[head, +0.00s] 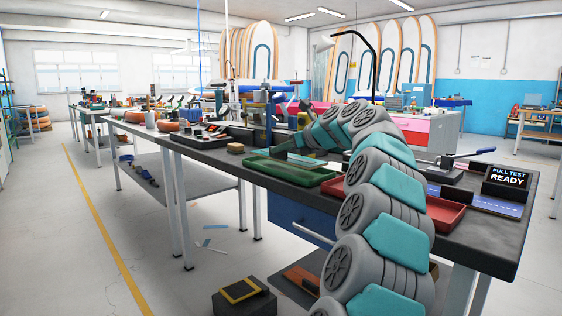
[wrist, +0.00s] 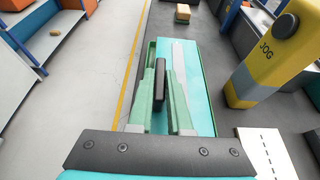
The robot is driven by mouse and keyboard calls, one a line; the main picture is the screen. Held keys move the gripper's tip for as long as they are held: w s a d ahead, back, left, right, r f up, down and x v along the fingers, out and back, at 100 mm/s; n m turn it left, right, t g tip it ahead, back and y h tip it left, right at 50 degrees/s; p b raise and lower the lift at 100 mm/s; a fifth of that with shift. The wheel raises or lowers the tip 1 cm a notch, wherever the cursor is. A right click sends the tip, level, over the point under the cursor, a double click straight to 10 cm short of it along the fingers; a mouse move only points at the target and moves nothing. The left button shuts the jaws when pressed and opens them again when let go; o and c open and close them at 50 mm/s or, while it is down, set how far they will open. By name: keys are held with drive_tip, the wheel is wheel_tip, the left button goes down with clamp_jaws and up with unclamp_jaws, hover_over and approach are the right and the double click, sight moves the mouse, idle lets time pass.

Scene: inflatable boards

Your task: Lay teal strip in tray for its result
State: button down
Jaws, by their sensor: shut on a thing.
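A long green tray (head: 290,172) lies on the dark workbench in the head view. A teal strip (head: 304,160) shows at the tray's far side, below my gripper (head: 302,142). In the wrist view, my gripper (wrist: 160,95) is shut on the teal strip (wrist: 200,75), which stretches out beyond the fingers and has a pale grey band along it. The green tray's edge (wrist: 149,50) shows along the strip's left side. The strip is over or in the tray; I cannot tell whether it touches the tray floor.
A red tray (head: 442,214) is to the right, partly behind my arm. A "PULL TEST READY" display (head: 507,178) stands at the bench's right end. A yellow post marked JOG (wrist: 265,60) stands right of the strip. A tan block (head: 236,148) lies left of the green tray.

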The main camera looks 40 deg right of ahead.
sight(287, 158)
drive_tip(key=shift+w+f, duration=0.2)
drive_tip(key=shift+w, duration=0.05)
drive_tip(key=shift+f+b, duration=0.45)
drive_tip(key=shift+f, duration=1.05)
drive_tip(key=shift+f, duration=0.1)
drive_tip(key=c, duration=0.8)
unclamp_jaws()
drive_tip(key=shift+c, duration=0.2)
drive_tip(key=shift+s, duration=0.25)
drive_tip(key=v, duration=1.1)
drive_tip(key=shift+s+r+p, duration=0.2)
drive_tip(key=shift+s+p, duration=0.1)
drive_tip(key=shift+p, duration=0.1)
